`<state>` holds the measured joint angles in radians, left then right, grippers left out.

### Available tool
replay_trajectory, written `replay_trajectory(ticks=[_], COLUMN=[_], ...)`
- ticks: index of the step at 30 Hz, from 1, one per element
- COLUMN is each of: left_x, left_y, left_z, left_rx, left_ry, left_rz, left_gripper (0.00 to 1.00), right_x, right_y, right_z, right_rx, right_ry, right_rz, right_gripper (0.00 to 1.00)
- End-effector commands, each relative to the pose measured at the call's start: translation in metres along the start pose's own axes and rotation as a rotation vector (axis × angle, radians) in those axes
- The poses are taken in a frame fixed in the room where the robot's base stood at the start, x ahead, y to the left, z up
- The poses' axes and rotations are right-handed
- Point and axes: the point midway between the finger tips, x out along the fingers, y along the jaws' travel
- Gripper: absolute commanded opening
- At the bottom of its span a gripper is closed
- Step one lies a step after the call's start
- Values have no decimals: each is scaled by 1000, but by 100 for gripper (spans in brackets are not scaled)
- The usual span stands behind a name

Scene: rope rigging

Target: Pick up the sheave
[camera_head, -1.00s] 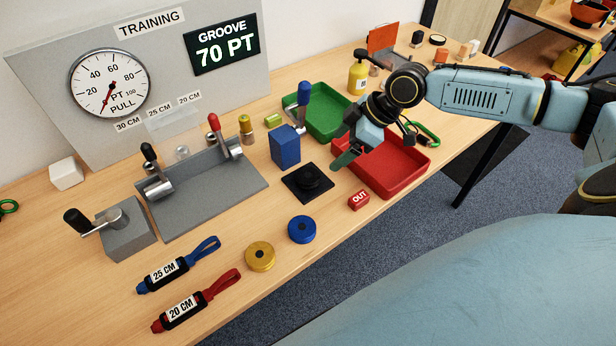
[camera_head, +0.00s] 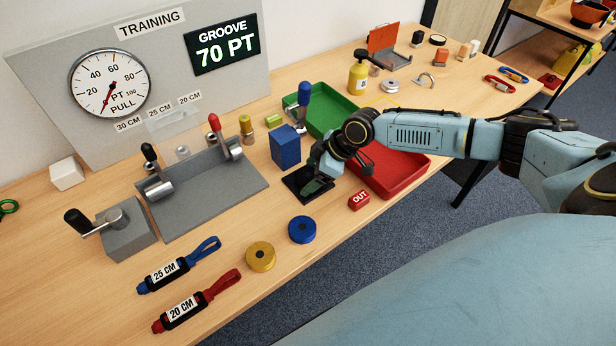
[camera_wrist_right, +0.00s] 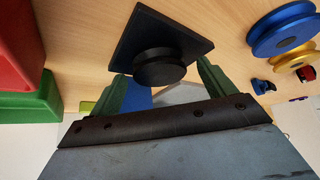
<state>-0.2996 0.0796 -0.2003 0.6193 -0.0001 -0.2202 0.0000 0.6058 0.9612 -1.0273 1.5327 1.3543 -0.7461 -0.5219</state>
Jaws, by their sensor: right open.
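A black round disc (camera_wrist_right: 160,66), which looks like a sheave, lies on a black square plate (camera_wrist_right: 150,30) in the right wrist view. In the head view the plate (camera_head: 296,184) is partly covered by my right gripper (camera_head: 316,186). The right gripper (camera_wrist_right: 160,74) is open, with its green fingers on either side of the disc; I cannot tell whether they touch it. A blue grooved wheel (camera_head: 302,229) and a gold one (camera_head: 260,256) lie nearer the front edge; the blue wheel also shows in the wrist view (camera_wrist_right: 283,30). My left gripper is not in view.
A grey lever fixture (camera_head: 205,195) stands left. The front edge is near.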

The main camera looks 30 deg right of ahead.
Motion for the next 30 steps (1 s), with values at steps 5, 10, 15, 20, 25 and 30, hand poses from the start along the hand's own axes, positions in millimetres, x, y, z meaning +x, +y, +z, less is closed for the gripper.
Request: replay_trajectory(ticks=[5,10,15,20,25,30], left_x=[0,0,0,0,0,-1], left_y=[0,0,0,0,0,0], left_z=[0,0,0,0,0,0], left_rx=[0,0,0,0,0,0], left_ry=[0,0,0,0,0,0], left_rz=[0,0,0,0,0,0], left_gripper=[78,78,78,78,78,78], right_x=[2,2,2,2,1,-12], right_y=[0,0,0,0,0,1], right_z=[0,0,0,0,-1,-9], right_rx=[-1,0,0,0,0,-1], right_ry=[0,0,0,1,1,2], right_rz=[0,0,0,0,0,2], right_gripper=[82,70,48,28,28,28])
